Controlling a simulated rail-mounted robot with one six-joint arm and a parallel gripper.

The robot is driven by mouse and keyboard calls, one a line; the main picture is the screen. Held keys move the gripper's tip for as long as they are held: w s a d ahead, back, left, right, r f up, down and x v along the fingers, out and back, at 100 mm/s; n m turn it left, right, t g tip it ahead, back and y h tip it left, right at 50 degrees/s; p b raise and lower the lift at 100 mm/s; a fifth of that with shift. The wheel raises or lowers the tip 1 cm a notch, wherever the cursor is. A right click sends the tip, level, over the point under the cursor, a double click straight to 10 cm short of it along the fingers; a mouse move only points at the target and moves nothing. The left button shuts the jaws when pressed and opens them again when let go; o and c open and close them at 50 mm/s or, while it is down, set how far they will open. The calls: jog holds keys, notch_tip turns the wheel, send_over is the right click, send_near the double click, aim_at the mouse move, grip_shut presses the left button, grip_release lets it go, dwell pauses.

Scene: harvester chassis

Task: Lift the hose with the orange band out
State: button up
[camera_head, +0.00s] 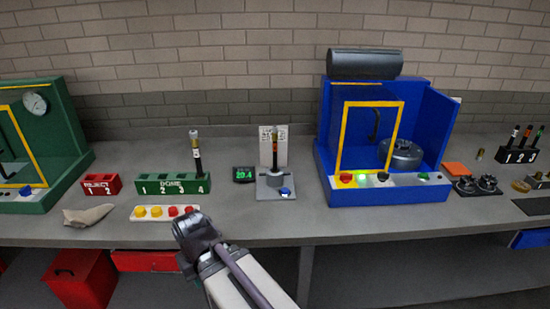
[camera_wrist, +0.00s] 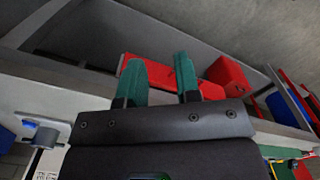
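Several dark hoses stand upright. One hose (camera_head: 275,150) is in the grey stand (camera_head: 275,186), and its small band looks orange or yellow. Another hose (camera_head: 197,160) stands at slot 4 of the green DONE rack (camera_head: 150,187), with a reddish-orange mark near its top. More banded hoses (camera_head: 526,138) stand in the black numbered rack (camera_head: 513,157) at the far right. I cannot tell for sure which band is orange. My gripper (camera_head: 182,240) is at the bench's front edge, below and left of the grey stand. In the wrist view its green fingers (camera_wrist: 160,78) are apart and empty.
A blue machine (camera_head: 425,190) with a yellow-framed door stands right of the grey stand. A button strip (camera_head: 150,213), a red REJECT box (camera_head: 101,184) and a cloth (camera_head: 87,215) lie to the left. Red bins (camera_head: 78,280) sit under the bench.

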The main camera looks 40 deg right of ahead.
jog(key=o, duration=0.3)
jog(key=shift+o, duration=0.2)
jog(key=shift+d, duration=0.1)
jog(key=m+t+h+b, duration=0.1)
jog(key=m+t+h, duration=0.4)
jog(key=t, duration=1.2)
send_near(276, 136)
jog(key=w+n, duration=0.1)
jog(key=w, duration=0.1)
jog(key=shift+h, duration=0.3)
jog(key=x, duration=1.1)
jog(key=shift+d, duration=0.15)
jog(key=shift+s, duration=0.15)
